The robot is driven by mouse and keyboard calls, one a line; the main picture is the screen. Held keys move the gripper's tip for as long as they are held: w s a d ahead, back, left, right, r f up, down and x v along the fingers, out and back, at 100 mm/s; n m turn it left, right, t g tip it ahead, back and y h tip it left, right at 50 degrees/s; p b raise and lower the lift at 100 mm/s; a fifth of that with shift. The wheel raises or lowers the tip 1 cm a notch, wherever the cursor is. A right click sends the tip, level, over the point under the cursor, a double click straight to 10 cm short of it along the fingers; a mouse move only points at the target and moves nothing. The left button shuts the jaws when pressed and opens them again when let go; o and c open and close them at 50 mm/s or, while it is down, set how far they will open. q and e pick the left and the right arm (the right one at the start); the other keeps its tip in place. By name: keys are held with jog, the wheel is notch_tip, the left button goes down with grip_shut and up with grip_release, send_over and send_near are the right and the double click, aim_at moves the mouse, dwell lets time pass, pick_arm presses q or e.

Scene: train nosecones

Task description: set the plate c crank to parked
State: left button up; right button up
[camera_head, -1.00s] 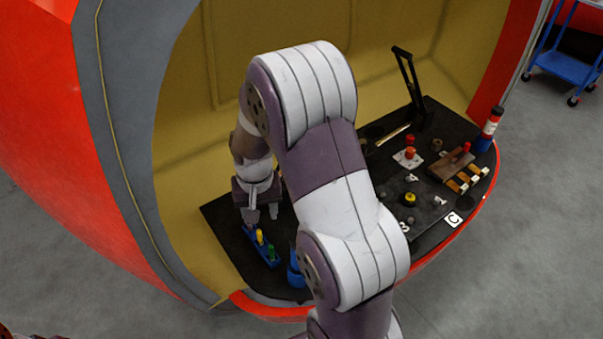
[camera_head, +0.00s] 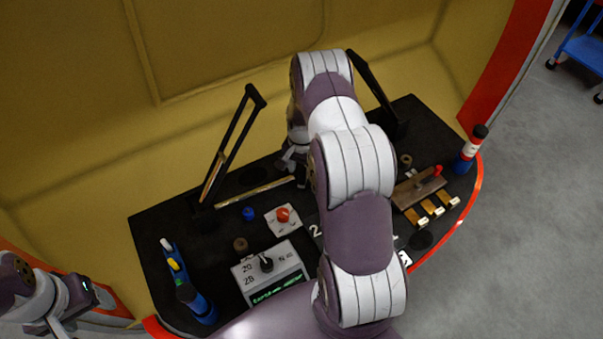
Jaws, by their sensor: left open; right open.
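A brown plate (camera_head: 415,190) carries a crank-like lever with a red knob (camera_head: 437,170) on the right side of the black console. I cannot tell for certain whether this is plate c. A white letter tile (camera_head: 404,258), partly hidden by my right arm, lies below it. My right gripper (camera_head: 292,161) is open over the middle back of the console, left of the brown plate and apart from it. Its fingers are small and partly hidden by its arm. My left gripper (camera_head: 82,299) is at the lower left, open and empty, outside the console's left edge.
Two black upright frames (camera_head: 230,145) (camera_head: 375,88) stand at the console's back.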

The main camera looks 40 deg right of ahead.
aim_at(303, 176)
jog(key=f, duration=0.4)
jog(key=shift+d, duration=0.2)
jog(key=shift+a, duration=0.1)
jog(key=shift+r, duration=0.1)
jog(key=shift+c, duration=0.4)
grip_shut()
